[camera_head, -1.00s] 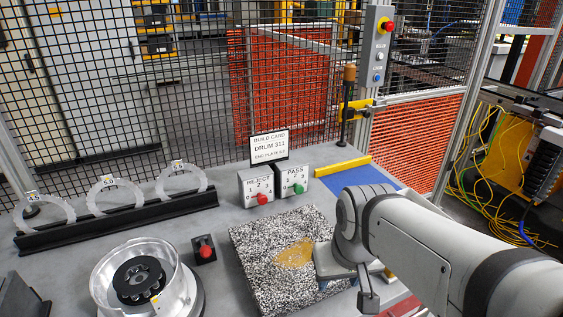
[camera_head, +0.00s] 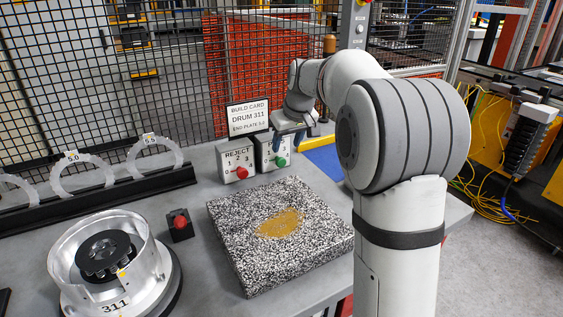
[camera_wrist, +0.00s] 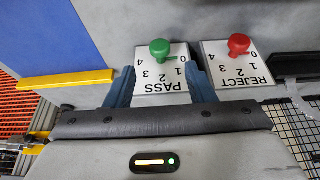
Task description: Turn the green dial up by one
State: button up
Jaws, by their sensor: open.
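The green dial (camera_head: 282,162) is on the front of the white PASS box (camera_head: 264,160). In the wrist view the green dial (camera_wrist: 160,47) shows upside down, with the numbers 0 to 4 around it on the PASS face (camera_wrist: 172,88). My gripper (camera_head: 288,143) is at the PASS box, above the green dial. In the wrist view my gripper's blue fingers (camera_wrist: 160,72) are apart, one on each side of the PASS face, with the dial between and just beyond their tips. Nothing is held.
The REJECT box (camera_head: 235,152) with its red dial (camera_head: 241,172) stands close beside the PASS box. The build card (camera_head: 248,116) stands behind. A speckled block (camera_head: 300,262), a red button (camera_head: 180,222) and a metal drum (camera_head: 150,262) are nearer. Wire mesh closes the back.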

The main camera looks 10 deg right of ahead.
aim_at(282, 159)
jog(key=x, duration=0.7)
jog(key=shift+w+f+b, duration=0.25)
jog(key=shift+f+b, duration=0.05)
jog(key=c, duration=0.9)
